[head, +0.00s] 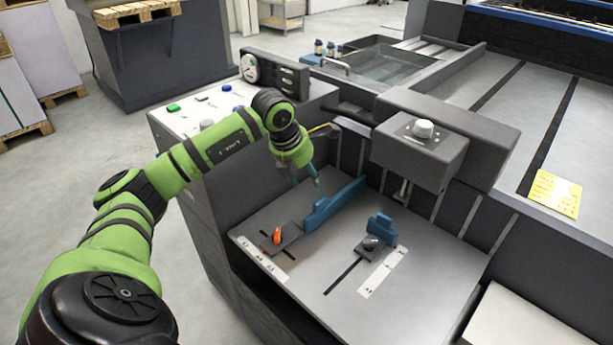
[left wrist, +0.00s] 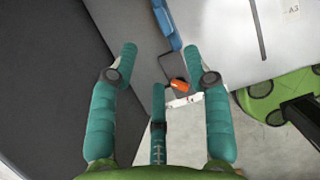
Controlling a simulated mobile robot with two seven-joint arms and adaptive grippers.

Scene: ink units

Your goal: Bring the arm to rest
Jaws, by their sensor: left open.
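My left arm (head: 215,145) is green and black and comes in from the lower left in the head view, reaching over the machine's button panel. Its left gripper (head: 307,177) hangs past the panel's edge, above the grey metal plate (head: 330,235) and its blue guide (head: 333,203). In the left wrist view the teal fingers of the gripper (left wrist: 159,66) are spread apart with nothing held between them. The orange knob (head: 277,235) on the plate lies beyond the fingers and also shows in the left wrist view (left wrist: 179,84). My right gripper is not in view.
The button panel (head: 187,117) lies under the forearm. A grey box with a white knob (head: 423,128) overhangs the plate on the right. A smaller blue stop (head: 381,227) stands on the plate. A sink (head: 375,68) is behind.

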